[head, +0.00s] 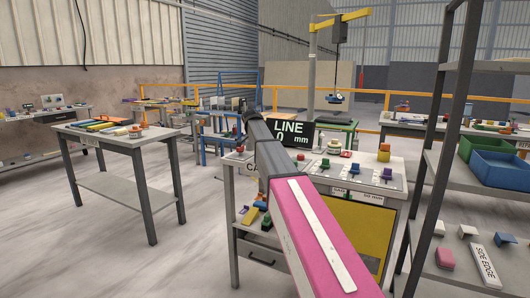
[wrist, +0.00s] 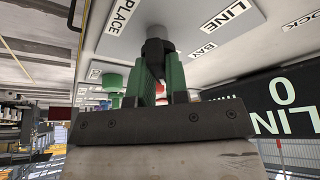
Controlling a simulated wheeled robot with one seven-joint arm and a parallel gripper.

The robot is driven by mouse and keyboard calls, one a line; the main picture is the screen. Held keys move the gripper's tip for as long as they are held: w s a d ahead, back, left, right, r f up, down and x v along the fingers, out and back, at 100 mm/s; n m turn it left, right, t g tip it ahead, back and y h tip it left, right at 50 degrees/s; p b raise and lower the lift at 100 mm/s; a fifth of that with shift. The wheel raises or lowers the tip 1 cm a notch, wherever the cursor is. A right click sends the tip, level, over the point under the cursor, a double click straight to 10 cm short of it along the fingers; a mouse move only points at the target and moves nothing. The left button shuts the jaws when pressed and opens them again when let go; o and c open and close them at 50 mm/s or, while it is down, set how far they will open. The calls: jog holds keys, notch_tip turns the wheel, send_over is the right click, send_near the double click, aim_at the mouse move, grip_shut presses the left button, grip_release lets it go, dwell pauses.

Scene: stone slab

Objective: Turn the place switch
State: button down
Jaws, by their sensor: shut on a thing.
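In the wrist view my gripper (wrist: 158,82) has its green fingers shut on a dark switch knob (wrist: 155,48) that stands out from a pale panel (wrist: 185,22). A PLACE label (wrist: 121,16) is on the panel beside the knob, on its left. A LINE label (wrist: 223,19) is further off on the right. The knob's far side and its pointer are hidden by the fingers. In the head view my pink and dark arm reaches over the workbench (head: 380,172), and I cannot make out the fingers or the knob there.
Coloured knobs, including a purple one (head: 387,174), stand on the bench top. A dark-posted shelf (head: 440,165) is close on the right.

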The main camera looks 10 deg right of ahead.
dwell(0.4)
jog(key=c, duration=1.1)
grip_release()
jog(key=shift+r, duration=0.15)
jog(key=v, duration=1)
jog(key=shift+a+r, duration=0.1)
jog(key=shift+r, duration=0.15)
